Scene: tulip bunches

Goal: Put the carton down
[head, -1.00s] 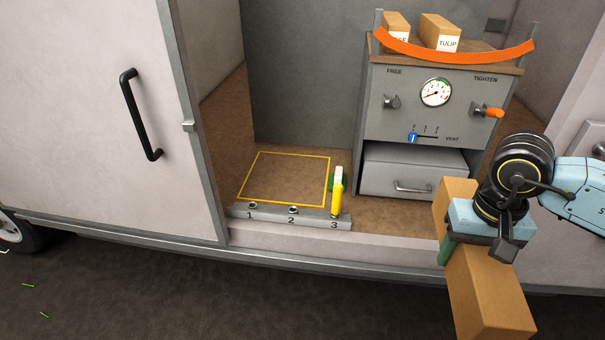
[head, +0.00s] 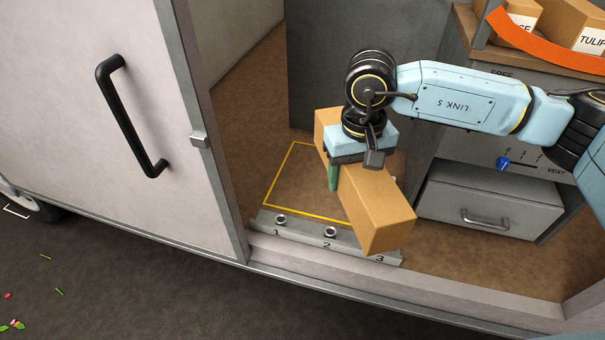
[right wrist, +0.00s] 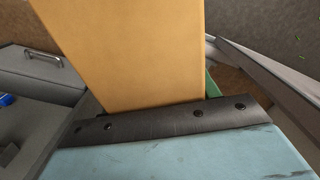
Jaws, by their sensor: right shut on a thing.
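My right gripper (head: 353,168) is shut on a long tan carton (head: 375,212), gripping it around its middle. The carton is held over the van floor, slanting from the back left to the front right. It covers much of the right part of the yellow outlined square (head: 277,178), and its near end hangs over the numbered strip (head: 304,229) by the 3. How high it is above the floor is hard to tell. In the right wrist view the carton (right wrist: 130,50) runs away from the gripper, with a bit of green finger showing. My left gripper is not in view.
A grey cabinet with a shut drawer (head: 490,203) stands right of the square, with boxes (head: 575,25) behind an orange strap (head: 535,40) on top. The sliding door (head: 90,130) is at the left. The square's left part is bare.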

